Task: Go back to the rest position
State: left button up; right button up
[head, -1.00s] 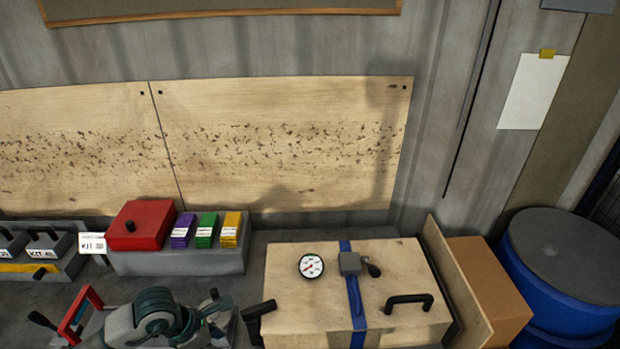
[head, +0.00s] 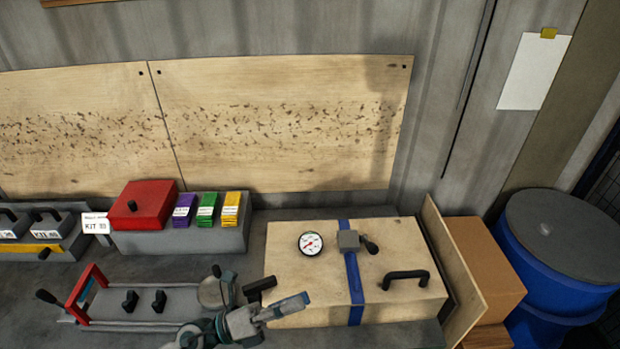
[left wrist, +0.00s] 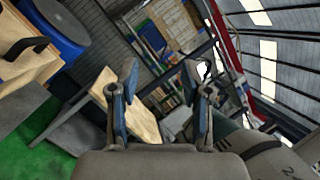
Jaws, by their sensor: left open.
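My left gripper (head: 285,308) is at the lower middle of the head view, in front of the wooden box (head: 290,260). Its jaws point right, and I cannot tell whether they touch the box. In the left wrist view, the two blue-tipped fingers (left wrist: 160,75) stand wide apart with nothing between them, so it is open and empty. My right gripper is in neither view.
A grey fixture (head: 185,298) with a red handle (head: 88,290) lies left of my gripper. A red box (head: 142,206) and coloured packs (head: 207,210) stand behind it. A blue drum (head: 540,265) stands at the right.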

pick_arm(q)
jog(key=w+a+f+n+t+y, duration=0.1)
jog(key=w+a+n+t+y, duration=0.3)
jog(key=n+t, duration=0.45)
jog(key=w+a+f+n+t+y, duration=0.1)
jog(key=w+a+n+t+y, duration=0.25)
jog(key=n+t, duration=0.5)
jog(key=a+f+n+g+y, duration=0.3)
jog(key=a+f+n+y, duration=0.2)
jog(key=f+n+y, duration=0.3)
jog(key=a+f+n+g+y, duration=0.3)
jog(key=a+f+n+y, duration=0.25)
jog(key=f+n, duration=0.3)
jog(key=s+f+n+g, duration=0.5)
jog(key=s+f+g, duration=0.7)
jog(key=s+f, duration=0.95)
notch_tip(320, 180, down, 24)
jog(key=g, duration=0.1)
jog(key=s+a+f+g, duration=0.1)
jog(key=s+a+f, duration=0.2)
jog(key=s+f, duration=1.4)
jog(key=shift+s+f+g, duration=0.3)
jog(key=shift+s+f, duration=0.1)
jog(key=shift+s, duration=0.35)
jog(key=shift+a+m, duration=0.1)
jog(key=shift+m, duration=0.15)
